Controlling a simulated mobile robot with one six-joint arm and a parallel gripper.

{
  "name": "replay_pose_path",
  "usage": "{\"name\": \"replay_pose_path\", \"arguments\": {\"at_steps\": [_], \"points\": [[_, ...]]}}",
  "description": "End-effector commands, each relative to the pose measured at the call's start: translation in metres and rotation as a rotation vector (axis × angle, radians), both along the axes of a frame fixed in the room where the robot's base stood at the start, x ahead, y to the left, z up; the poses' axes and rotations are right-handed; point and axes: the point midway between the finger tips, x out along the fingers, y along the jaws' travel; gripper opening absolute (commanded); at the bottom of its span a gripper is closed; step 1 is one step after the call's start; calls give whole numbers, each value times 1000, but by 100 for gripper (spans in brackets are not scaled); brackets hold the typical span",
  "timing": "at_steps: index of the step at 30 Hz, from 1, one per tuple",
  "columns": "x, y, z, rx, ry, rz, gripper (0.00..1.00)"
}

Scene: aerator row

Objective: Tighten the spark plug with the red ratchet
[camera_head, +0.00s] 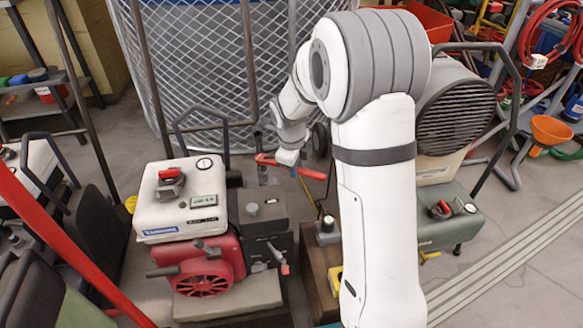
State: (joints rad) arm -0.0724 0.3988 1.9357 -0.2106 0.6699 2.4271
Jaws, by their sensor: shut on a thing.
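The red ratchet (312,173) is a bar lying nearly level, slanting down to the right. My gripper (287,160) is shut on its middle part. The ratchet's left end is beside a dark upright piece (262,172) above the engine's dark box (262,208). I cannot tell whether the ratchet's head is seated on anything. The spark plug cannot be made out; it is small or hidden around that spot. The engine (205,270) is red with a white tank (180,208) on top.
A mesh-walled bin (205,60) stands behind the engine. To the right are a green-tanked machine (455,222) and a black grille (458,115), partly behind my arm. A red bar (60,245) crosses the left foreground. Open floor (520,235) lies at the right.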

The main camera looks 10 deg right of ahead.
Motion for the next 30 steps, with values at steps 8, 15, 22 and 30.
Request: {"name": "replay_pose_path", "arguments": {"at_steps": [8,15,22,30], "points": [[1,0,20,0,-3,0,0],[1,0,34,0,-1,0,0],[0,0,36,0,-1,0,0],[-1,-1,35,0,-1,38,0]]}}
